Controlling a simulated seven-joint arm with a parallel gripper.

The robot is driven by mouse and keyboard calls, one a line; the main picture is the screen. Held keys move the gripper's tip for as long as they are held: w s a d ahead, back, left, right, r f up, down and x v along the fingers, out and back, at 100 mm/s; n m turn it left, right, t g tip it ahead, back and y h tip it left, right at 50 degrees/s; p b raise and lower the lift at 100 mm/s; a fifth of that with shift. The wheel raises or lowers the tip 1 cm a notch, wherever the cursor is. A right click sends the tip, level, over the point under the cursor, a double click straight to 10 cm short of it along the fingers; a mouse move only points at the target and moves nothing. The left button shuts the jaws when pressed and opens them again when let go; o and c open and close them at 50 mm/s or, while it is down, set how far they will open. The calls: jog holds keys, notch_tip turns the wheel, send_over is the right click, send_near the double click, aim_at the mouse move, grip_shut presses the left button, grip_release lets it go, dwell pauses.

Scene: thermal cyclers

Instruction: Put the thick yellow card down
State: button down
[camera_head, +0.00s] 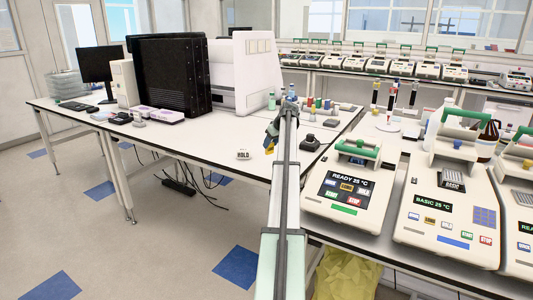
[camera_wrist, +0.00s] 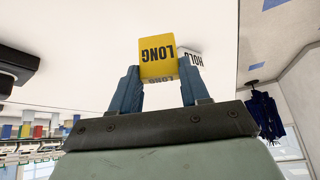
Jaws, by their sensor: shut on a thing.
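My gripper (camera_wrist: 160,85) is shut on the thick yellow card (camera_wrist: 157,55), which is marked LONG. The card sits between the blue fingertips and extends past them. I cannot tell whether the card touches the table. A white block marked HOLD (camera_head: 243,154) stands on the table to the left. It also shows in the wrist view, partly hidden behind the yellow card (camera_wrist: 196,60).
A thermal cycler reading READY 25 °C (camera_head: 345,190) stands right of my arm. The table left of the HOLD block is clear up to the small boxes (camera_head: 160,116).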

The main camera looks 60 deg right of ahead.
aim_at(271, 153)
jog(key=shift+f, duration=2.8)
jog(key=c, duration=0.5)
grip_release()
jog(key=v, duration=1.2)
